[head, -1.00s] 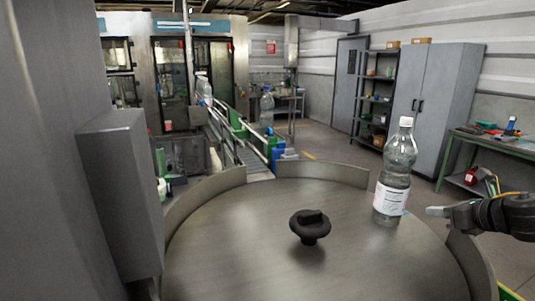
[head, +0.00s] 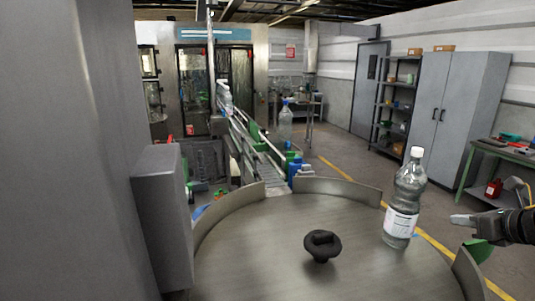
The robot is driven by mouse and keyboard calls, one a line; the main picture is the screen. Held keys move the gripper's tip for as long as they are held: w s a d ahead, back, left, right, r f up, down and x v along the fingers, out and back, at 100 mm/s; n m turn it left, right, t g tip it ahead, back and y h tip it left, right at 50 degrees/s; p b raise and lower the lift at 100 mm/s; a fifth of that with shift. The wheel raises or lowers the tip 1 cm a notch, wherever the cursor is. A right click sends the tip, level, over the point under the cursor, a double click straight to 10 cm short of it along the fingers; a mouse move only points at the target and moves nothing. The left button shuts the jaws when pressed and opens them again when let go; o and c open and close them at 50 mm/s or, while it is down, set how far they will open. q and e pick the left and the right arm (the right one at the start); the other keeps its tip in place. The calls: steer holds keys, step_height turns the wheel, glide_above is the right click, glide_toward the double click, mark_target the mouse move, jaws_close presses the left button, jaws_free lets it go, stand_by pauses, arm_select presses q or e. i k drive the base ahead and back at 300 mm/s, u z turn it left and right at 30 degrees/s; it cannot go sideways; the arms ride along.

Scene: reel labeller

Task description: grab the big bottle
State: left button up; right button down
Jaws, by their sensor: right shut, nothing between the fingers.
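The big bottle (head: 405,197) is clear plastic with a white cap and a white label. It stands upright on the right side of the round metal table (head: 270,266). My right gripper (head: 462,219) comes in from the right edge, shut and empty, to the right of the bottle. A gap shows between the fingertips and the bottle. My left gripper is not in view.
A black knob (head: 322,245) stands up from the middle of the table. Curved metal guards (head: 337,190) line the table's rim, with gaps between them. A conveyor (head: 262,160) with bottles runs behind. A grey box (head: 160,220) stands at the left.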

mark_target(410, 182)
steer(key=k, duration=0.9)
